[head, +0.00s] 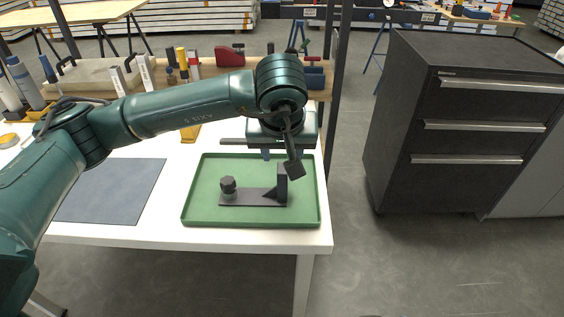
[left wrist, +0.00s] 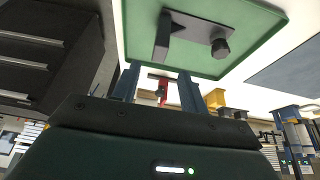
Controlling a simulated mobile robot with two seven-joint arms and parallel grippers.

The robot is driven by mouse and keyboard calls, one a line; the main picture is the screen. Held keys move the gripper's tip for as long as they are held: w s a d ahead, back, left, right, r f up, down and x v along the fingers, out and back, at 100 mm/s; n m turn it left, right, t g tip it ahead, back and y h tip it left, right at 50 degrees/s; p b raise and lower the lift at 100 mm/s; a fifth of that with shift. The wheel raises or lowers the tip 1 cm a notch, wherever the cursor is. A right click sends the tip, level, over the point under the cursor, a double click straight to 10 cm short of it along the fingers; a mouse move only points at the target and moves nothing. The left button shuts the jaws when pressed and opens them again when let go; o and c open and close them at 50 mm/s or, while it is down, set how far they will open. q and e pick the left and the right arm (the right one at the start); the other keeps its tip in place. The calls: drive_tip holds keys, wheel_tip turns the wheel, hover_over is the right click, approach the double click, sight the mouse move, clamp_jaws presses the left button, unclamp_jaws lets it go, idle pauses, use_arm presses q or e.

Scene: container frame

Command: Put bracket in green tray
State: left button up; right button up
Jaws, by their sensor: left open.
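The dark grey bracket (head: 252,197) lies in the green tray (head: 202,212), with its upright plate at the right end and a round knob at the left end. The tray sits at the front right corner of the white table. The left wrist view also shows the bracket (left wrist: 190,29) and the tray (left wrist: 262,38). My left gripper (head: 282,156) is open and empty above the tray's back part, apart from the bracket. Its two blue fingers (left wrist: 157,82) show nothing between them that they hold. My right gripper is not in view.
A dark mat (head: 112,190) lies left of the tray on the white table. Behind are a wooden shelf with tools, a red object (head: 229,56) and a dark upright post. A black drawer cabinet (head: 460,125) stands to the right, across a gap of bare floor.

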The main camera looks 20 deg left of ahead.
use_arm(q)
drive_tip(key=s+d+f+n+g+h, duration=0.2)
drive_tip(key=s+d+g+h, duration=0.25)
drive_tip(key=s+d, duration=0.4)
drive_tip(key=s+d+f+n+g+h, duration=0.2)
drive_tip(key=s+d+g+h, duration=0.1)
drive_tip(key=s+d+h, duration=0.5)
drive_tip(key=s+d+r+n+h, duration=0.1)
drive_tip(key=d+r+n+h, duration=0.4)
drive_tip(key=r+n+h, duration=0.6)
drive_tip(key=w+a+f+n+t, duration=0.1)
drive_tip(key=w+a+n+t, duration=0.2)
drive_tip(key=n+t, duration=0.5)
drive_tip(key=w+a+f+n+t, duration=0.15)
drive_tip(key=n+t, duration=0.35)
drive_tip(key=n, duration=0.7)
drive_tip(key=w+a+f+n+t+y, duration=0.4)
drive_tip(key=a+f+n+t+y, duration=0.55)
drive_tip(key=n, duration=0.75)
drive_tip(key=s+a+f+n+g+y, duration=0.3)
drive_tip(key=s+f+n+g+y, duration=0.1)
drive_tip(key=f+n, duration=0.3)
drive_tip(key=s+a+f+n+g+y, duration=0.3)
drive_tip(key=f+n, duration=0.4)
drive_tip(key=f, duration=0.3)
drive_tip(key=shift+s+g+y, duration=0.6)
drive_tip(key=shift+s, duration=0.25)
